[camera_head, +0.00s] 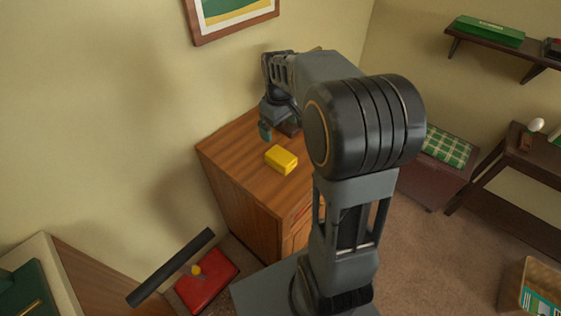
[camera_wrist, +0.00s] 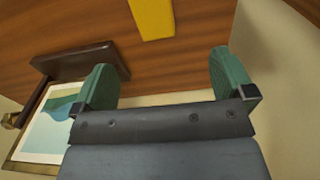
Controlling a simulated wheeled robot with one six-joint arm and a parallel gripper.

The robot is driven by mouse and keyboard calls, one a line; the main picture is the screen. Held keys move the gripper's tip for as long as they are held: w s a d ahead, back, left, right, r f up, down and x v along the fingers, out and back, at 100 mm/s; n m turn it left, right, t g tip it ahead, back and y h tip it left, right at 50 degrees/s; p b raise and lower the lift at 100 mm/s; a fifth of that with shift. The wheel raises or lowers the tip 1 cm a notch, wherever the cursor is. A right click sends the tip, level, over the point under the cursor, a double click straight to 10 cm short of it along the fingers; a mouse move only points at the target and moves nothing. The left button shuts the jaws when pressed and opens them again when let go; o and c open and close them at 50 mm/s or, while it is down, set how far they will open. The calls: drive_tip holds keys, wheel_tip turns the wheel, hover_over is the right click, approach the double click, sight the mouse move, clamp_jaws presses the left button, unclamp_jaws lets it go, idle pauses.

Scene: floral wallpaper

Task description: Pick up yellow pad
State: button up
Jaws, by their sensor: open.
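The yellow pad (camera_head: 281,159) is a small block lying on top of the wooden cabinet (camera_head: 232,150). In the wrist view the yellow pad (camera_wrist: 153,18) shows at the top edge, partly cut off, beyond the fingertips. My gripper (camera_head: 268,132) is above the cabinet top, behind the pad in the head view and apart from it. In the wrist view my gripper (camera_wrist: 160,75) has its two green fingers spread wide with nothing between them.
A framed picture (camera_head: 230,14) hangs on the wall above the cabinet. A red object (camera_head: 207,281) is low at front left. The cabinet top around the pad looks clear.

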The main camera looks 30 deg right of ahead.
wheel_tip(320, 180, down, 2)
drive_tip(key=w+d, duration=0.1)
hover_over(281, 155)
wheel_tip(281, 155, down, 7)
drive_tip(key=shift+r+b, duration=0.1)
drive_tip(key=shift+b, duration=0.25)
drive_tip(key=shift+f, duration=3.1)
drive_tip(key=shift+c, duration=0.5)
drive_tip(key=c, duration=1)
drive_tip(key=shift+r, duration=0.15)
